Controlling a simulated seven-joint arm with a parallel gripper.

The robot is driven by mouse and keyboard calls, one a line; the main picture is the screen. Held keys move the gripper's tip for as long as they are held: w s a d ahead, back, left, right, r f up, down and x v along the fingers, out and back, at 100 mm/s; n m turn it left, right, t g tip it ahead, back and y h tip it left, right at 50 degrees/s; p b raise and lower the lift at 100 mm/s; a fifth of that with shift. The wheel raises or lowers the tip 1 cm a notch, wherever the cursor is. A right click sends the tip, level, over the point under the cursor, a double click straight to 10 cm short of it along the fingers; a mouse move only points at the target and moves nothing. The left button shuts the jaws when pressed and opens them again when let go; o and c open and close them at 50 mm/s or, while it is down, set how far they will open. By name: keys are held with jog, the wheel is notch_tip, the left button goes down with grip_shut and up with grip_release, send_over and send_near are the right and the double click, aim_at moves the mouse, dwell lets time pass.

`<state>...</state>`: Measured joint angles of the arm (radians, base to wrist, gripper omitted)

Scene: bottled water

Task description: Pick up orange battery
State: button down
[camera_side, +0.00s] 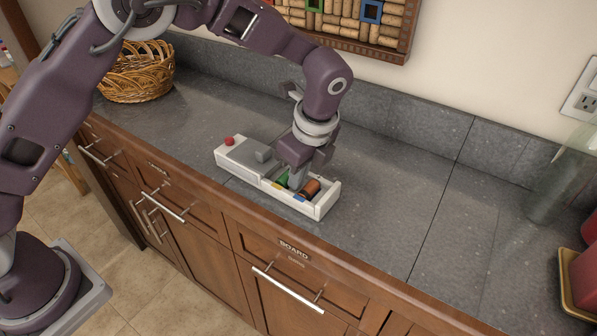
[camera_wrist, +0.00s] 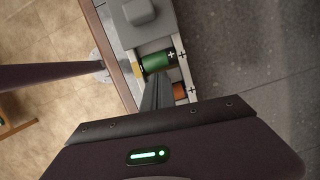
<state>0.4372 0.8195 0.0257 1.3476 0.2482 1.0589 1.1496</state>
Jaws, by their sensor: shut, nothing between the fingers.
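The orange battery (camera_side: 311,187) lies in the right-hand end of a white box (camera_side: 331,202) on the grey counter. In the wrist view only part of the orange battery (camera_wrist: 179,91) shows beside my fingers. A green battery (camera_side: 282,180) lies in the same box, to the left of the orange one; it shows more fully in the wrist view (camera_wrist: 157,62). My gripper (camera_side: 295,182) points down into the box, between the green and orange batteries. In the wrist view its fingers (camera_wrist: 156,92) are together and empty. Whether they touch either battery is hidden.
The box has a grey block (camera_side: 263,155) and a red button (camera_side: 229,141) at its left. A wicker basket (camera_side: 137,75) stands at the back left. A glass vessel (camera_side: 560,175) stands at the right. The counter (camera_side: 400,190) right of the box is clear.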

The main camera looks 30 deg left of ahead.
jog(key=shift+w+a, duration=0.15)
jog(key=shift+a, duration=0.95)
jog(key=v, duration=0.9)
jog(key=shift+r, duration=0.2)
jog(key=c, duration=1.8)
grip_release()
jog(key=shift+d+r, duration=0.15)
jog(key=shift+r, duration=0.15)
jog(key=shift+c, duration=0.2)
jog(key=o, duration=0.4)
jog(key=shift+r, duration=0.1)
jog(key=shift+c, duration=0.2)
jog(key=o, duration=1.4)
jog(key=shift+o, duration=0.2)
